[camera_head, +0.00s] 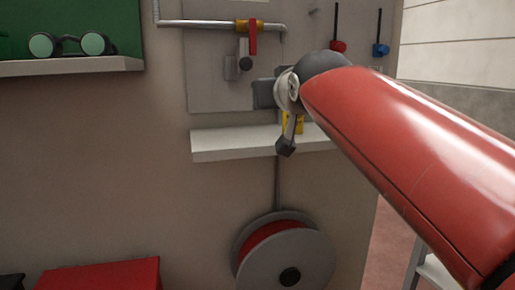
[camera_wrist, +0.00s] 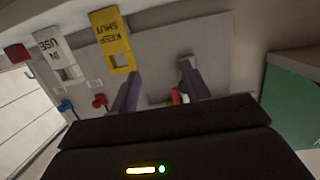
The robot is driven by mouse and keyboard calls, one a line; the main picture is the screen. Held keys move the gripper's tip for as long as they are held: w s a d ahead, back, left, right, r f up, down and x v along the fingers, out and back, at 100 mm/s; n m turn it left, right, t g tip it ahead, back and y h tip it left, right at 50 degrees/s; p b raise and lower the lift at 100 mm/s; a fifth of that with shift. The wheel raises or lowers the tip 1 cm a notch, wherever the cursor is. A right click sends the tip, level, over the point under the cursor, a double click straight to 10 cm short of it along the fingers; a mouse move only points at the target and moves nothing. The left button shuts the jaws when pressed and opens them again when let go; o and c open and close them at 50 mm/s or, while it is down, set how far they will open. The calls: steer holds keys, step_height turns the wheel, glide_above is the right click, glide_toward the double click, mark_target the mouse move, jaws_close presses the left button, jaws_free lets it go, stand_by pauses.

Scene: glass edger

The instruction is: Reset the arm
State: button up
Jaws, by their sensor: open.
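My gripper (camera_wrist: 158,72) shows in the wrist view with its two dark fingers apart and nothing between them. It faces a grey wall panel (camera_wrist: 152,68). In the head view my red arm reaches in from the right toward that panel (camera_head: 212,75), and its end is partly hidden by the dark wrist joint. A yellow tag (camera_wrist: 111,40) reading KEEP SHUT and a white tag (camera_wrist: 57,58) reading IN USE are near the fingers in the wrist view, upside down. The yellow tag (camera_head: 298,124) is mostly covered in the head view.
A pale shelf (camera_head: 230,146) juts out below the panel. A pipe with a yellow valve and red handle (camera_head: 253,38) runs above. Red (camera_head: 338,46) and blue (camera_head: 380,50) knobs hang at right. A hose reel (camera_head: 257,263) is below. Goggles (camera_head: 70,45) rest at upper left.

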steer(key=s+d+f+m+g+h, duration=0.1)
steer(key=s+d+f+g, duration=0.2)
steer(key=s+f, duration=0.5)
steer(key=s+d+f+g+h, duration=0.1)
steer(key=s+d+f+g, duration=0.2)
steer(key=s+f, duration=0.6)
steer(key=s+d+f+m+g+h, duration=0.1)
steer(key=s+d+f+g, duration=0.2)
steer(key=f, duration=1.7)
steer(key=s+d, duration=0.3)
steer(key=s, duration=0.2)
steer(key=shift+s+m+g, duration=0.15)
steer(key=shift+m+g, duration=0.15)
steer(key=shift+g, duration=0.1)
